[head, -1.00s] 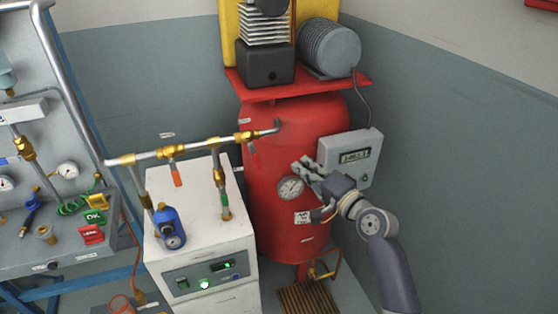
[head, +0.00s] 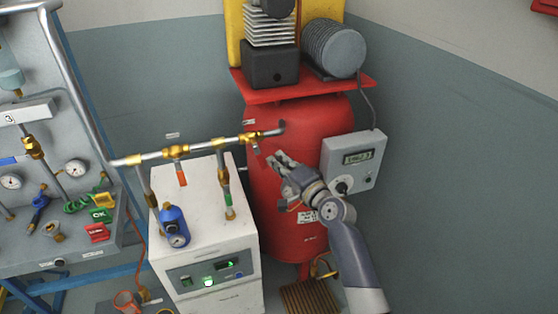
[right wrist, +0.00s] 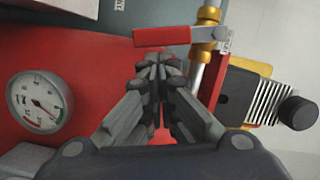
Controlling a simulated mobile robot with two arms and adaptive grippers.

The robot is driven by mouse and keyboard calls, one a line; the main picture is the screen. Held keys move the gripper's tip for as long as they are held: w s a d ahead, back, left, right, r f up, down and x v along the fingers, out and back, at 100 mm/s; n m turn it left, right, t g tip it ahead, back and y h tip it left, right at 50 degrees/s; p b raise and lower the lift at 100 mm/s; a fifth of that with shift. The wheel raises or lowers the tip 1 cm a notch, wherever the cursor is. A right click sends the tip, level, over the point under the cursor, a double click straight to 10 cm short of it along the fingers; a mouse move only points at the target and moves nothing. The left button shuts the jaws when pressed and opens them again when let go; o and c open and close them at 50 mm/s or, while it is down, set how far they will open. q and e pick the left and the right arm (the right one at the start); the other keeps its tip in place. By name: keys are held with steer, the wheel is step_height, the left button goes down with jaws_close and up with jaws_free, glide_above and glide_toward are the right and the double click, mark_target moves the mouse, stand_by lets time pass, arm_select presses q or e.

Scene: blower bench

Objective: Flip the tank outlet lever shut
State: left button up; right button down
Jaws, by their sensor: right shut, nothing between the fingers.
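The tank outlet valve is a brass body (head: 251,139) on the pipe by the red tank (head: 277,209). Its red lever (head: 256,150) points downward in the head view. In the right wrist view the red lever (right wrist: 163,36) lies crosswise to the pipe, joined to the brass valve (right wrist: 207,36). My right gripper (head: 273,160) is shut and empty, close to the lever's free end. Its fingertips (right wrist: 160,66) sit just below the lever in the wrist picture; I cannot tell whether they touch. My left gripper is not in view.
A pressure gauge (right wrist: 40,102) is on the tank front. A grey control box (head: 354,160) is right of the tank. The pipe (head: 210,146) runs left above a white dryer cabinet (head: 208,205), with another red lever (head: 181,179) hanging from it. Compressor parts (head: 270,62) stand on top.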

steer(key=m+b, duration=0.1)
steer(key=a+f+m+b, duration=0.1)
steer(key=m, duration=0.1)
steer(key=shift+s+a+f, duration=0.2)
steer(key=shift+s, duration=0.05)
stand_by(0.4)
